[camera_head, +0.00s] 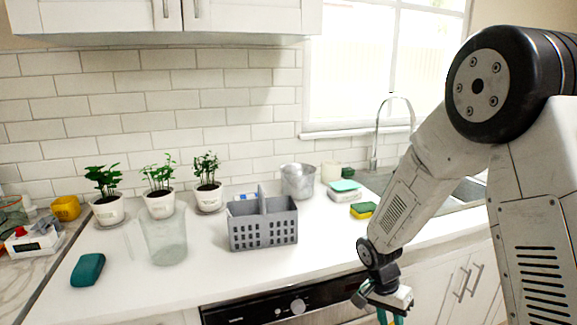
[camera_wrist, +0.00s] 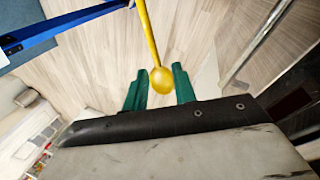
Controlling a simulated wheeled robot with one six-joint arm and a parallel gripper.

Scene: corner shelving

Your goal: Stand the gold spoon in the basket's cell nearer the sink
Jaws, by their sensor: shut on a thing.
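The gold spoon (camera_wrist: 161,80) shows in the wrist view, its round bowl between the green fingers of my gripper (camera_wrist: 159,90) and its handle running toward the top edge. My gripper is shut on it. In the head view my gripper (camera_head: 391,318) is at the bottom edge, in front of the counter, with its fingertips cut off and the spoon out of sight. The grey basket (camera_head: 263,235) stands upright on the counter, up and left of my gripper. A tall divider splits it into left and right cells; the right one is nearer the sink (camera_head: 466,192).
A clear glass vessel (camera_head: 165,238) stands left of the basket, with a teal object (camera_head: 88,270) further left. A metal pot (camera_head: 298,181) is behind the basket. A yellow-green sponge (camera_head: 363,210) lies to its right. The counter (camera_head: 225,272) before the basket is bare.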

